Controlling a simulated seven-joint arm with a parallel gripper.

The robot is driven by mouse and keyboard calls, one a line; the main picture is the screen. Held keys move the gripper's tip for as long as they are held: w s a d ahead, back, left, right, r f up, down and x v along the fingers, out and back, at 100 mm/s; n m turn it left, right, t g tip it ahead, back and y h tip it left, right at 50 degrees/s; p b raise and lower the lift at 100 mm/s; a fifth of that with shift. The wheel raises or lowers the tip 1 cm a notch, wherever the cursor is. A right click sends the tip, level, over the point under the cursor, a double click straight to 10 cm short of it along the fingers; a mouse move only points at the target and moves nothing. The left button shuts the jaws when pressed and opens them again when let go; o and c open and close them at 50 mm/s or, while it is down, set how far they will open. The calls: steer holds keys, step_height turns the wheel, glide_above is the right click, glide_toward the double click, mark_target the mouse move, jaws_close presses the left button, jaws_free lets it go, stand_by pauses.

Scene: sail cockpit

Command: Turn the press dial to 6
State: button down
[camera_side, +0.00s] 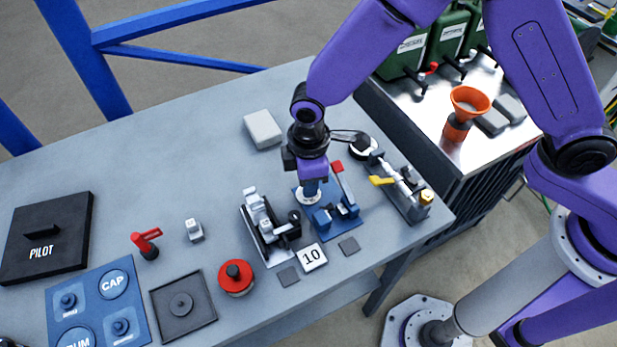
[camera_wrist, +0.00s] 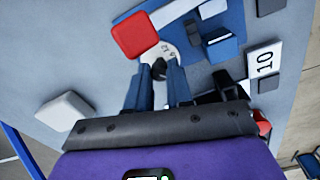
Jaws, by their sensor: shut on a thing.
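The blue press (camera_side: 350,228) stands near the table's right part, with a red-tipped lever (camera_side: 338,168). Its white round dial (camera_side: 304,199) is at the press's left corner, under my gripper (camera_side: 310,187). In the wrist view the dial (camera_wrist: 170,52) shows small dark marks, too small to read surely, and a dark knob (camera_wrist: 159,68) at its middle. My gripper (camera_wrist: 160,76) points down with its two blue fingers shut on this knob. The red lever tip (camera_wrist: 134,36) is just beyond the left finger. The fingers hide part of the dial.
A "10" card (camera_side: 312,257) lies in front of the press between dark squares. A black-and-grey clamp device (camera_side: 262,222) stands close on the left, and another device with a yellow lever (camera_side: 402,188) on the right. A light grey block (camera_side: 263,129) lies behind.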

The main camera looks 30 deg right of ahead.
steer(key=c, duration=1)
jaws_free()
steer(key=r, duration=1.7)
steer(key=shift+s+r, duration=0.2)
steer(key=shift+r, duration=0.05)
steer(key=s+d, duration=0.6)
steer(key=d, duration=0.3)
steer(key=s+d+m, duration=0.1)
steer(key=s+d, duration=0.6)
steer(key=d, duration=0.3)
steer(key=s+d+f+m, duration=0.1)
steer(key=s+d, duration=0.5)
steer(key=d, duration=0.3)
steer(key=shift+s+d, duration=0.4)
